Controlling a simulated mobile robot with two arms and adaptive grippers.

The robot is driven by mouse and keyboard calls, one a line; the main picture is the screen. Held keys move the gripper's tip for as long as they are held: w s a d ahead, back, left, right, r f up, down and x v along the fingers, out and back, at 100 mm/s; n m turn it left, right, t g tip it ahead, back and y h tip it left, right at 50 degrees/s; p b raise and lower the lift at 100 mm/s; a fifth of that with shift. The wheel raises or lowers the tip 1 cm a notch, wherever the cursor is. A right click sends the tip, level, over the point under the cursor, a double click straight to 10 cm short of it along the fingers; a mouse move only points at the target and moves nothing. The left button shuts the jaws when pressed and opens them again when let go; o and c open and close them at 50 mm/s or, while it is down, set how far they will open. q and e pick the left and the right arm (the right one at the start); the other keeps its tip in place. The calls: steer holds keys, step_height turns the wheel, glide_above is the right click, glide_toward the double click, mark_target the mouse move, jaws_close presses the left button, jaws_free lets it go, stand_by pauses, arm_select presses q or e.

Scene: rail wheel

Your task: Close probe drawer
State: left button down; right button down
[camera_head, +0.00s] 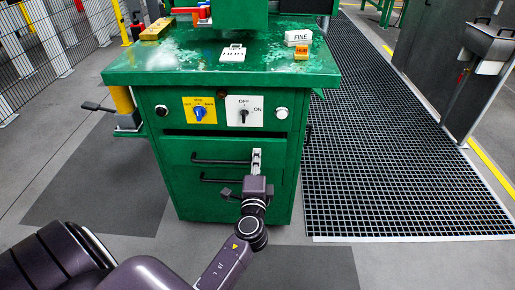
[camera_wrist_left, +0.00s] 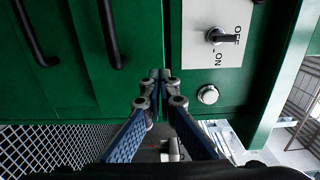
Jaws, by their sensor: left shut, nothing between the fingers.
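A green cabinet (camera_head: 178,196) has a drawer (camera_head: 178,153) with a black bar handle (camera_head: 220,162) and a second black handle (camera_head: 222,180) below. A dark gap shows along the drawer's top edge. I cannot tell how far the drawer stands out. My left gripper (camera_head: 256,157) is shut and empty at the right part of the drawer front. In the left wrist view, the fingertips (camera_wrist_left: 160,76) meet at the green front, close to a seam. Both handles also show there, the nearer one (camera_wrist_left: 110,35) left of the fingers. I cannot tell whether the fingertips touch the front.
Above the drawer are a yellow panel with a blue knob (camera_head: 199,112), an OFF/ON switch panel (camera_head: 244,111) and a white button (camera_head: 281,113). A black pedal or lever (camera_head: 97,106) sticks out left. A floor grating (camera_head: 400,170) lies right; the floor in front is open.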

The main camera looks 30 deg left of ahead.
mark_target(258, 143)
arm_select(q)
steer(key=shift+x, duration=1.7)
